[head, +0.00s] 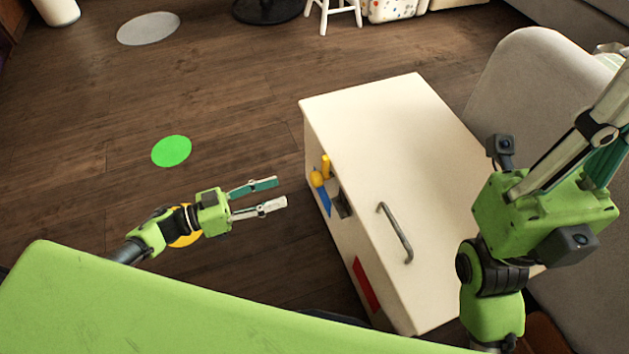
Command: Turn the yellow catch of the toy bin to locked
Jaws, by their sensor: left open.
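The toy bin (420,130) is a cream box with a grey bar handle (396,233) on its lid, which looks shut. The yellow catch (325,167) is on the bin's left-facing side near the top edge, with its narrow part pointing up. A blue strip (324,200) and a grey plate (342,204) are beside it. My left gripper (281,193) is open and empty, to the left of the catch and apart from it, with its fingers pointing toward the bin. My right gripper (612,118) is over the bin's right side; its fingertips are cut off by the frame.
A red patch (366,286) is lower on the same side of the bin. A grey sofa (538,80) stands close on the right. A white stool (334,10) is at the back. The wooden floor left of the bin is clear, with flat coloured discs such as a green one (171,151).

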